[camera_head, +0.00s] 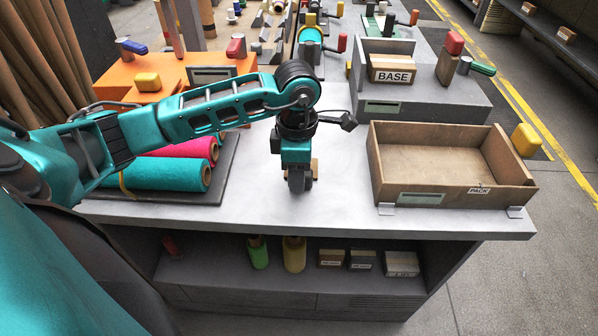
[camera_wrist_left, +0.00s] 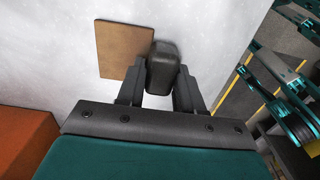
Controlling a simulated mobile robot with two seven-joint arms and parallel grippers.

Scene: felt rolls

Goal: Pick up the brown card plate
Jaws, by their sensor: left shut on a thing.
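The brown card plate (camera_wrist_left: 123,48) shows as a flat tan rectangle in the left wrist view. A small strip of it also shows just right of the dark fingers in the head view (camera_head: 315,168). Whether the plate touches the bench cannot be told. My right gripper is out of view.
A wooden PACK tray (camera_head: 440,160) stands to the right on the bench (camera_head: 330,215). Teal and red felt rolls (camera_head: 160,174) lie to the left. A box marked BASE (camera_head: 392,72) stands behind the tray. Bare bench top surrounds the gripper.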

